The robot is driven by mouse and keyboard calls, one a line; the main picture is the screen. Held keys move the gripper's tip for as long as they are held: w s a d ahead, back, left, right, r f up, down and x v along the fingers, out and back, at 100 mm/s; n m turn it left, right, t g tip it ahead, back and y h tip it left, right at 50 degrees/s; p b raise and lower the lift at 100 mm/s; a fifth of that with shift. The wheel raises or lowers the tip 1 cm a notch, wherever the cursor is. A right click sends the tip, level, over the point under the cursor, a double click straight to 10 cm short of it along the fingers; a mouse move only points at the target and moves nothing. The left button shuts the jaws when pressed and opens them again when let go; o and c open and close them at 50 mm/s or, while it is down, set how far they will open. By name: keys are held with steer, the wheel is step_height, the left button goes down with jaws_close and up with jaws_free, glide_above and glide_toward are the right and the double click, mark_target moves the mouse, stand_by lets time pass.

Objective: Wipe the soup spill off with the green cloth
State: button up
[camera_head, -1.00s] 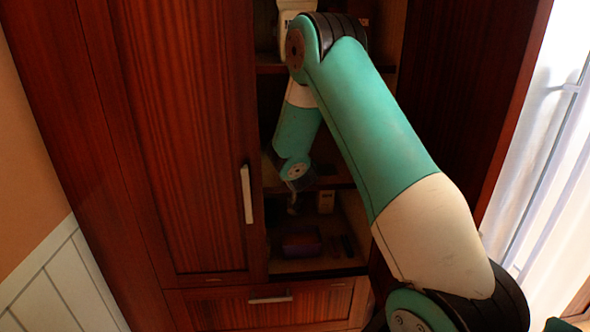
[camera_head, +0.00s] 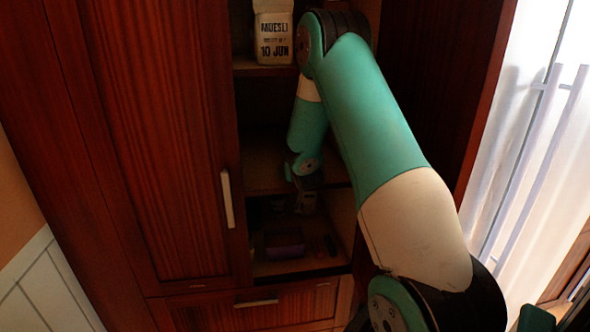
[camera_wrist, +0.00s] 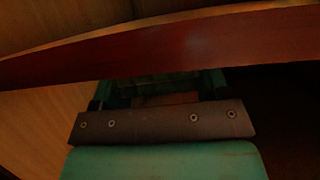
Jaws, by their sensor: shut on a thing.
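My gripper (camera_wrist: 160,100) is inside the open cabinet, close to a shelf board. In the wrist view its fingers are dark and partly hidden behind the shelf's front edge. It is shut on a dim greenish thing (camera_wrist: 165,84), which looks like the green cloth, though its shape is hard to make out. In the head view the gripper end is small and in shadow, below my bent forearm. I cannot make out the soup spill in either view.
The shelf edge (camera_wrist: 180,45) crosses the wrist view. A muesli bag (camera_head: 273,35) stands on the upper shelf. A dark purple box (camera_head: 284,243) and small items sit in the lower compartment. A closed door with a handle (camera_head: 227,198) is on the left, and a drawer (camera_head: 275,315) is below.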

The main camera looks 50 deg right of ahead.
steer(key=shift+s+d+p, duration=0.25)
steer(key=shift+s+d, duration=0.7)
steer(key=shift+d, duration=0.3)
steer(key=shift+s+d+p, duration=0.25)
steer(key=shift+s+d, duration=0.65)
steer(key=shift+d, duration=0.3)
steer(key=shift+f, duration=0.1)
steer(key=shift+b, duration=0.4)
